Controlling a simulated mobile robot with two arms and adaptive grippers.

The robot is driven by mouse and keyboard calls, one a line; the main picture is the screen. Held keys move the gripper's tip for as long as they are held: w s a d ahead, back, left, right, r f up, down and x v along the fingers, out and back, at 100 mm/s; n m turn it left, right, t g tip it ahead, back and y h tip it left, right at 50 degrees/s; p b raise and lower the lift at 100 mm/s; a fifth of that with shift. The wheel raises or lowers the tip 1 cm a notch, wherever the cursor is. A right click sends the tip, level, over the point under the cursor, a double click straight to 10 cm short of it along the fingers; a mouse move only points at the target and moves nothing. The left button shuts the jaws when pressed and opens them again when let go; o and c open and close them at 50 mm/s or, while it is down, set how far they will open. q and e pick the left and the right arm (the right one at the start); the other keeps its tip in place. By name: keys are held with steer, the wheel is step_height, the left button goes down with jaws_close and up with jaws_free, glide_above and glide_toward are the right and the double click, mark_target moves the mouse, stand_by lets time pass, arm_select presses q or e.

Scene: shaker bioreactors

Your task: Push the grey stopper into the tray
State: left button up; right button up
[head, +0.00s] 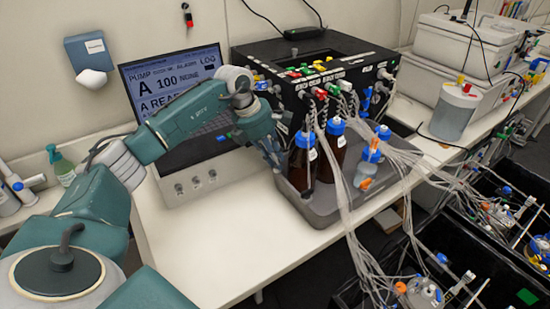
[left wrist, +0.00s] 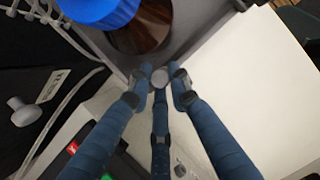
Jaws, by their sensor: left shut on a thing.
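The grey stopper (left wrist: 160,77) shows as a small round grey end between my left gripper's fingertips in the left wrist view. My left gripper (head: 276,158) has blue-grey fingers, which also show in the left wrist view (left wrist: 162,85), and is shut on the stopper. It is at the left end of the grey tray (head: 322,211), beside a brown bottle. The tray's wall (left wrist: 207,22) lies just beyond the fingertips. Whether the stopper touches the tray I cannot tell. In the head view the fingers hide the stopper. My right gripper is not in view.
Brown bottles with blue caps (head: 331,150) stand in the tray, close to my left fingers. A black pump box (head: 280,52) stands behind, with many tubes trailing right. A laptop-like display (head: 180,75) is at the left. The white table (head: 215,235) is clear in front.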

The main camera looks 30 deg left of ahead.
arm_select(q)
steer(key=o, duration=0.9)
steer(key=shift+c, duration=0.2)
steer(key=shift+r, duration=0.15)
steer(key=v, duration=1.1)
steer(key=shift+r, duration=0.3)
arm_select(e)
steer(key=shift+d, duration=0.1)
arm_select(q)
steer(key=shift+s+f, duration=0.1)
steer(key=shift+s, duration=0.05)
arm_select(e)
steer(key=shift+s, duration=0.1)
